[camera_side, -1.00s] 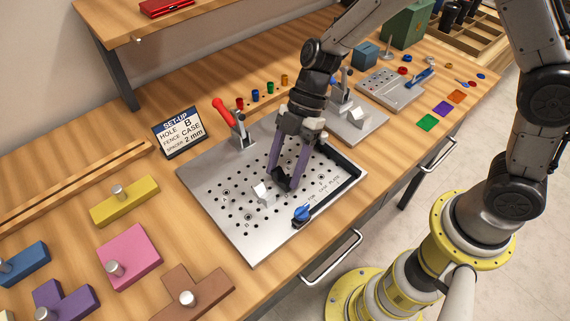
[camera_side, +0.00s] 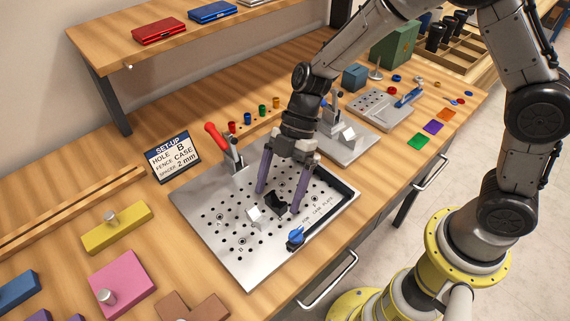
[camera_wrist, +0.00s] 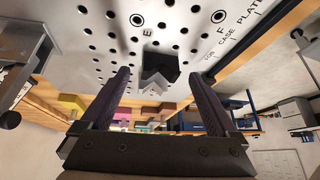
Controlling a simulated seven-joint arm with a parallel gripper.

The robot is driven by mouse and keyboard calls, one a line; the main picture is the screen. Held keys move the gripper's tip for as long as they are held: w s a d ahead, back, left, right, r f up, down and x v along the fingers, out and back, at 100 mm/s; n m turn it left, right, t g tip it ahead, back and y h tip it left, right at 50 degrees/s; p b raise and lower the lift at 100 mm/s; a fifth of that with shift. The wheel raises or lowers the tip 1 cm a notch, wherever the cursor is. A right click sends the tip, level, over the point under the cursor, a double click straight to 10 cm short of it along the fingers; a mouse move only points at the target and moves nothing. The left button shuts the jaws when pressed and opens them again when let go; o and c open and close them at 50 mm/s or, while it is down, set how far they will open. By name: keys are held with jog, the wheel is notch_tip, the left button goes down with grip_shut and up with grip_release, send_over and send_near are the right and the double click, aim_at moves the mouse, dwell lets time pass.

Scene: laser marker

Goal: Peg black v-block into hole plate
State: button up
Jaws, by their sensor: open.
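The black v-block (camera_side: 276,204) sits on the steel hole plate (camera_side: 215,243), close to a silver v-block (camera_side: 254,214). In the wrist view the black v-block (camera_wrist: 158,68) rests against the plate (camera_wrist: 100,15) near the hole marked E, with its notch visible. I cannot see whether any pegs under it are in holes. My gripper (camera_side: 278,199) is open around the black v-block, one purple finger on each side. In the wrist view there are gaps between my gripper (camera_wrist: 158,76) fingers and the block.
A black fence (camera_side: 335,211) runs along the plate's right side, with a blue knob (camera_side: 296,236) near its front end. A red-handled clamp (camera_side: 219,143) stands at the back edge. A set-up sign (camera_side: 172,158) reads hole B, fence CASE, spacer 2 mm.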

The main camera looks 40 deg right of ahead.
jog(key=v, duration=1.3)
jog(key=shift+d+r, duration=0.1)
jog(key=shift+r, duration=0.05)
jog(key=s+d+r+m+t+h, duration=0.2)
jog(key=s+d+r+m+t, duration=0.15)
jog(key=s+d+r, duration=0.4)
jog(key=s+d+f+m+t+h, duration=0.2)
jog(key=s+d+m+t+h, duration=0.2)
jog(key=s+m, duration=0.7)
jog(key=d+m, duration=0.2)
jog(key=m, duration=0.3)
jog(key=shift+d, duration=0.35)
